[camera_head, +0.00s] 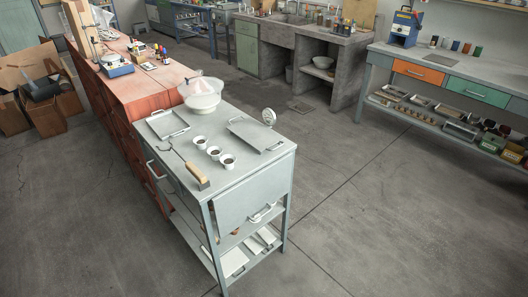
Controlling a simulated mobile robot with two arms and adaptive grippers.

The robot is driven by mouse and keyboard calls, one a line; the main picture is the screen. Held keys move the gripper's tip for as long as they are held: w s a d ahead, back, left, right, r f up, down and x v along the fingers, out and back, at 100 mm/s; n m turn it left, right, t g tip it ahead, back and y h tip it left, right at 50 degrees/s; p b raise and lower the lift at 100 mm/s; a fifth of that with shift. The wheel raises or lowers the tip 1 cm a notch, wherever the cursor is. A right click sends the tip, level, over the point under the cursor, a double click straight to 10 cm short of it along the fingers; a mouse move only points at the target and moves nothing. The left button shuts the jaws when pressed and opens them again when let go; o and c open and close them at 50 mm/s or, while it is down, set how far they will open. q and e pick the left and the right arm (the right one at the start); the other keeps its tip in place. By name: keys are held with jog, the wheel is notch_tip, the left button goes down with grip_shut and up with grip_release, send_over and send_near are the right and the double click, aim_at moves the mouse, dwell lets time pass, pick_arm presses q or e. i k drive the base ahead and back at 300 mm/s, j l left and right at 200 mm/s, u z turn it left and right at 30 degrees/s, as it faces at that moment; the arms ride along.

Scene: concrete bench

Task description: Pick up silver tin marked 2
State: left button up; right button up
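I cannot pick out a silver tin marked 2; no number is readable at this distance. Several small containers (455,46) stand on the right-hand workbench, some pale and some coloured. Small items also stand on the concrete bench (350,45) at the back, too small to identify. Neither of my grippers is in view.
A grey metal cart (245,185) in front holds three white cups (214,152), trays (255,134), a white bowl (202,101) and a wooden-handled tool (197,175). A reddish cabinet (135,88) adjoins it. The right workbench (450,64) has a loaded lower shelf. Open floor (370,200) lies between.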

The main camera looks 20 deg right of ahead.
aim_at(214, 152)
jog(key=i+j+z, duration=0.15)
jog(key=j+z, duration=0.25)
jog(key=i+j+z, duration=0.1)
jog(key=j+z, duration=1.1)
jog(key=j, duration=0.55)
jog(key=k+j, duration=0.15)
jog(key=j, duration=0.4)
jog(key=j+z, duration=0.1)
jog(key=j, duration=0.45)
jog(key=k, duration=0.05)
